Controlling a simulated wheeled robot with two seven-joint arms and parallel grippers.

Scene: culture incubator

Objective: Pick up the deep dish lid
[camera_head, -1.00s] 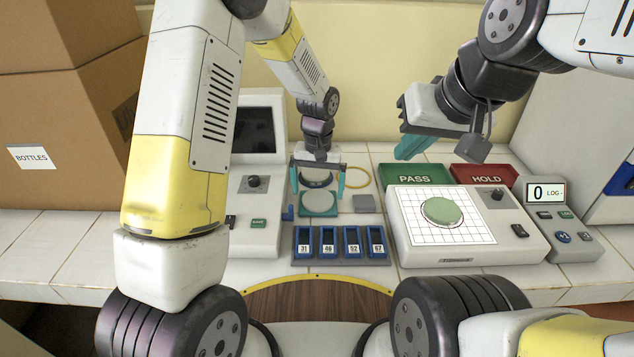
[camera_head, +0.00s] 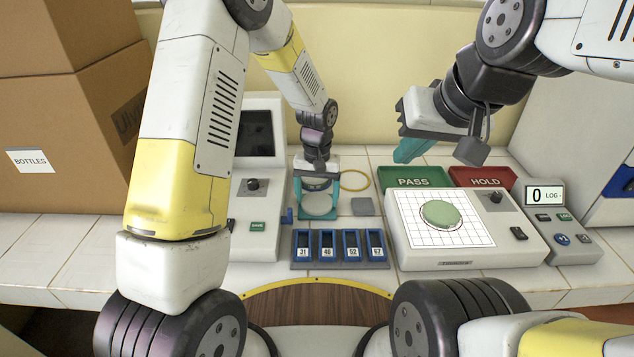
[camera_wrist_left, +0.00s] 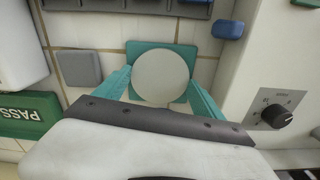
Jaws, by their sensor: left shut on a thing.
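The deep dish lid, a pale round disc (camera_head: 319,204), shows between the fingers of my left gripper (camera_head: 318,210). In the left wrist view the lid (camera_wrist_left: 160,76) lies over a teal square pad (camera_wrist_left: 188,52). The teal fingers (camera_wrist_left: 160,88) are on either side of the lid's near edge, shut on it. I cannot tell whether the lid is clear of the pad. My right gripper (camera_head: 412,150) hangs above the green PASS tray, away from the lid; its jaw opening is not clear.
A rack of blue numbered slots (camera_head: 340,246) stands in front of the pad. A grey block (camera_head: 362,206) and a yellow ring (camera_head: 354,180) are to its right. A device with a dark screen (camera_head: 258,180) stands left. The scale with a green disc (camera_head: 440,213) is right.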

